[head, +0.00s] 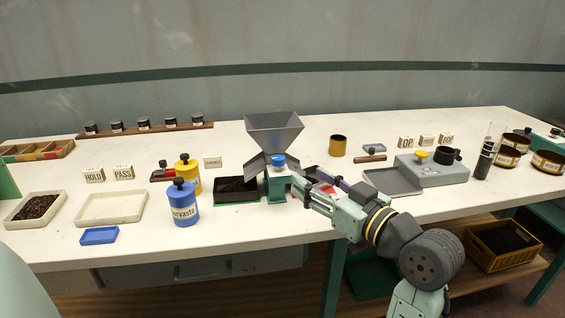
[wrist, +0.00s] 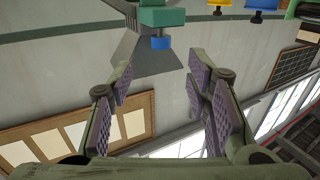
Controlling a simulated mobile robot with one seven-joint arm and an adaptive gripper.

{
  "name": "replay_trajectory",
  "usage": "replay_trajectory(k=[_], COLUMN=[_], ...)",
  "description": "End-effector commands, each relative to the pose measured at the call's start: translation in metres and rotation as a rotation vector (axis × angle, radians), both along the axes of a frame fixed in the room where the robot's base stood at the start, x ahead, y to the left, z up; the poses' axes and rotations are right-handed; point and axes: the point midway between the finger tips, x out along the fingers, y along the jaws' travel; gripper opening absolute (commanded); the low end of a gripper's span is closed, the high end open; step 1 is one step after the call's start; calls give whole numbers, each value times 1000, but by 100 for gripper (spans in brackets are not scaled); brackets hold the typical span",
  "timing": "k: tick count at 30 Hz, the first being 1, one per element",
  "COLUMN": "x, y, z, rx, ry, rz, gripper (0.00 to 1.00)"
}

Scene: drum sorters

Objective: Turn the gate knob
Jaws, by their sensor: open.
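A blue knob (head: 278,160) sits on the front of the green and grey hopper machine (head: 274,130) in the middle of the table; I take it for the gate knob. In the wrist view the blue knob (wrist: 160,43) hangs below the machine's green body (wrist: 162,17), near the top middle; that view looks upside down. My gripper (head: 298,188) is open and empty, just right of the machine's green base. In the wrist view my gripper's fingers (wrist: 162,72) are spread wide, and the knob shows beyond the gap between them, apparently untouched.
A blue jar (head: 183,207) and a yellow jar (head: 188,175) stand left of the machine. A black tray (head: 236,197) sits close to its left side. A grey device with a yellow knob (head: 421,156) and a flat grey tray (head: 392,181) are on the right. The front table strip is mostly clear.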

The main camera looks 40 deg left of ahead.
Motion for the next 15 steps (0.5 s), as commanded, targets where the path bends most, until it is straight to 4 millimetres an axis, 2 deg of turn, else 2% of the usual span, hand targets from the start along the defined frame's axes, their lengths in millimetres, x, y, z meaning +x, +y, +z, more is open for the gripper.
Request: replay_trajectory(k=[9, 15], x=[12, 20], y=[58, 87], z=[4, 3], rx=[0, 1], ry=[2, 1], rz=[5, 2], gripper=[44, 44])
